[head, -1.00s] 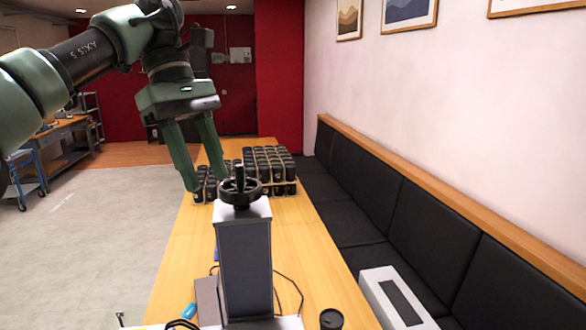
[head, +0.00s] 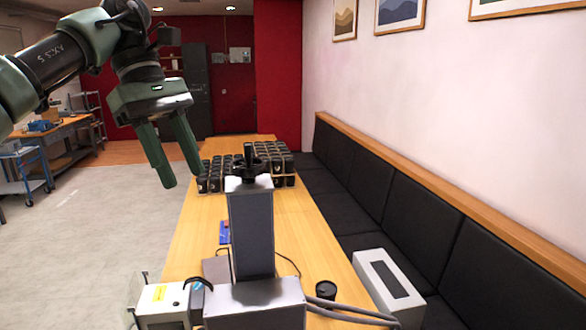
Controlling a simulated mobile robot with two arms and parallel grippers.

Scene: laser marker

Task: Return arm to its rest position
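My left arm comes in from the upper left of the head view. Its green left gripper (head: 184,180) points downward with its two fingers apart and nothing between them. It hangs left of the laser marker's column (head: 252,235), at about the height of the black handwheel (head: 249,160) on top, and appears clear of it. The marker's grey horizontal body (head: 255,303) shows at the bottom of the view. My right gripper is not in view.
Rows of black cylinders (head: 270,160) stand on the wooden table (head: 310,240). One black cylinder (head: 325,290) stands near the marker. A white box (head: 388,287) is on the right by the black bench (head: 400,220). The floor at left is open.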

